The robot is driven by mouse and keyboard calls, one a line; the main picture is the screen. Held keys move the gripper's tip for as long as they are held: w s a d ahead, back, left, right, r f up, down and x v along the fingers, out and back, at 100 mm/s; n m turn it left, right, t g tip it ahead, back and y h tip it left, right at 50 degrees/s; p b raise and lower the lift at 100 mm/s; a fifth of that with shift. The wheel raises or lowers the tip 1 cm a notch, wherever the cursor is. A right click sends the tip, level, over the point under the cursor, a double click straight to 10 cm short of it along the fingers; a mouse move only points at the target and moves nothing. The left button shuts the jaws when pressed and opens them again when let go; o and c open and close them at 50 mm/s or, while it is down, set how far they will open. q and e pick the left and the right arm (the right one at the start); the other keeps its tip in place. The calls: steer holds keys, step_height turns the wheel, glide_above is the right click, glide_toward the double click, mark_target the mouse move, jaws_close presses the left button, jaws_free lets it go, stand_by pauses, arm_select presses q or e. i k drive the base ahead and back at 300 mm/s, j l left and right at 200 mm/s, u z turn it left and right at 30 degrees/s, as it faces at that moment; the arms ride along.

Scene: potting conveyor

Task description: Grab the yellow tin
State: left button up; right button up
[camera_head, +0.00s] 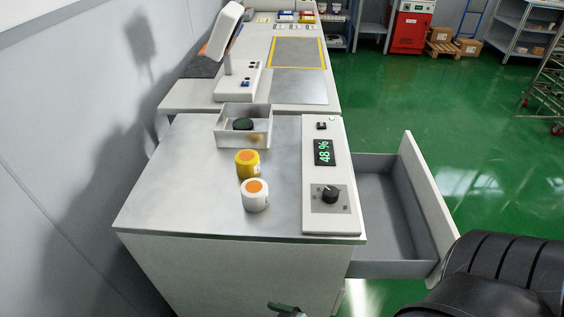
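The yellow tin (247,165) stands upright on the grey metal top of the near cabinet, with an orange disc showing on its top. A white tin (255,196) with a similar orange top stands just in front of it, very close; I cannot tell whether they touch. Neither of my grippers can be made out in this view. A small dark green and grey piece (286,309) is cut off at the bottom edge, and I cannot tell what it is.
Behind the tins is an open metal box (228,137) holding a dark round thing (243,124). A control panel (330,175) reading 48 % lies to the right. A drawer (392,268) stands open on the right side. The worktop's left part is clear.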

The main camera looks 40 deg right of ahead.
mark_target(248, 160)
steer(key=l+z, duration=0.15)
steer(key=z, duration=0.7)
steer(key=j, duration=0.65)
